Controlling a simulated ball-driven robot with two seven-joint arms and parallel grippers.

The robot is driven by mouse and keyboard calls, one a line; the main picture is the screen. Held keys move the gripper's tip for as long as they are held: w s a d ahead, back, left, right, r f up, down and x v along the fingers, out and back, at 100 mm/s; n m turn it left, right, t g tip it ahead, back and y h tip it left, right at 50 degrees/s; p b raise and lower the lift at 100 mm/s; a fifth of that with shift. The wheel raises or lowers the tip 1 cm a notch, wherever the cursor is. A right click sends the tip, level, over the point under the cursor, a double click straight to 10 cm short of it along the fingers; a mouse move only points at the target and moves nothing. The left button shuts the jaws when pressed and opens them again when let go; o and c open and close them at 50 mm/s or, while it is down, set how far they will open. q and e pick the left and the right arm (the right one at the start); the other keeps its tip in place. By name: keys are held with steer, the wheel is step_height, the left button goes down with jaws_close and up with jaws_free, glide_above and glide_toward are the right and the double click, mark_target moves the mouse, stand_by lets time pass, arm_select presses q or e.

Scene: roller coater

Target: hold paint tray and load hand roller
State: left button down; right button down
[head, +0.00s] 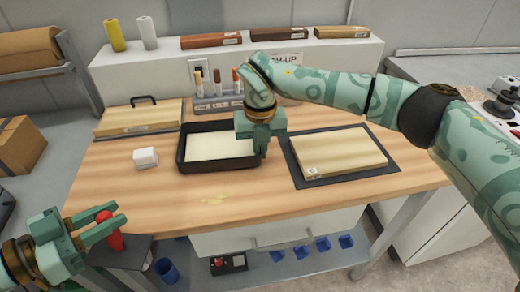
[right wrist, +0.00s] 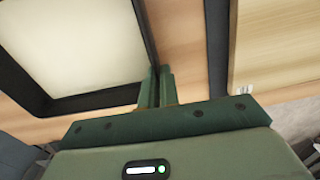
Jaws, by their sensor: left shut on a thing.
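The black paint tray (head: 181,157) with a pale, cream-coloured inside lies on the wooden bench, left of centre. My right gripper (head: 262,150) is at the tray's right wall, pointing down. In the right wrist view its fingers (right wrist: 159,88) are close together with the tray wall (right wrist: 146,35) running in between them. My left gripper (head: 98,226) is at the lower left, off the bench's front edge, shut on a red handle (head: 104,216), which I take for the hand roller's.
A brush rack (head: 222,104) stands behind the tray. The bench front (head: 245,195) is clear except for a yellowish smear.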

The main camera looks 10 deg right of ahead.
steer(key=shift+f, duration=0.75)
stand_by(0.8)
steer(key=c, duration=1.6)
jaws_free()
steer(key=shift+o, duration=0.2)
steer(key=shift+d, duration=0.1)
jaws_close()
